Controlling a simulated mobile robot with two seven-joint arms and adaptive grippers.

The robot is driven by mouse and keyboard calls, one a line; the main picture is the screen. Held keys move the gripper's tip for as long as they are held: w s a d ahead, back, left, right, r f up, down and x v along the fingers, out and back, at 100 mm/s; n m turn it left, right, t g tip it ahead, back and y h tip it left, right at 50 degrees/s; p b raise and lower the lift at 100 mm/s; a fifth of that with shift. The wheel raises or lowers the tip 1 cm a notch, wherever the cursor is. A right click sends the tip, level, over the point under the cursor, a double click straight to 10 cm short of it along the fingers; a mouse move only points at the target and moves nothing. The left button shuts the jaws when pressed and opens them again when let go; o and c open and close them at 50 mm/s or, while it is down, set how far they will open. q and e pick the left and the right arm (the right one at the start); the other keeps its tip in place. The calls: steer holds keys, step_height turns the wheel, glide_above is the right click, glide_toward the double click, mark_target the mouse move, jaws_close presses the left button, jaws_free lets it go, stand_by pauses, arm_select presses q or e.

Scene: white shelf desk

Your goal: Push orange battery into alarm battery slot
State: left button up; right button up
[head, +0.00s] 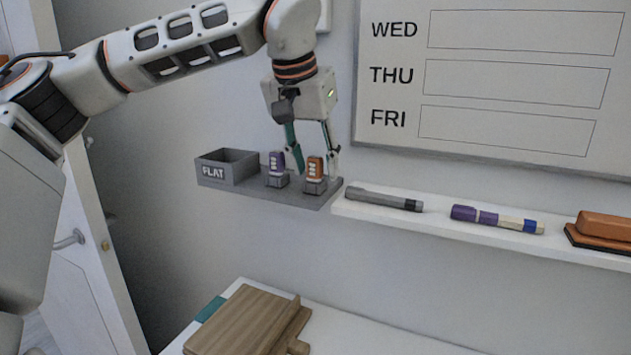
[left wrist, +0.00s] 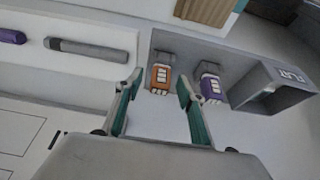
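The orange battery (head: 315,168) stands upright in a small grey holder (head: 315,186) on the grey shelf. A purple battery (head: 276,165) stands in a similar holder to its left. My left gripper (head: 317,162) is open above the shelf, its fingers apart around the orange battery's place. In the left wrist view the orange battery (left wrist: 160,78) shows between the fingertips, with the purple battery (left wrist: 210,86) just outside the right finger. I cannot tell whether the fingers touch it. No alarm is recognisable in view. My right gripper is not in view.
A grey box marked FLAT (head: 228,167) stands at the shelf's left end. A white ledge (head: 450,226) to the right bears a grey marker (head: 384,200), a purple marker (head: 496,219) and an eraser (head: 603,227). A whiteboard (head: 500,90) hangs behind. Wooden boards (head: 245,318) lie on the desk below.

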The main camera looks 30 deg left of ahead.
arm_select(q)
steer(key=shift+r, duration=0.1)
jaws_close()
steer(key=shift+r, duration=0.1)
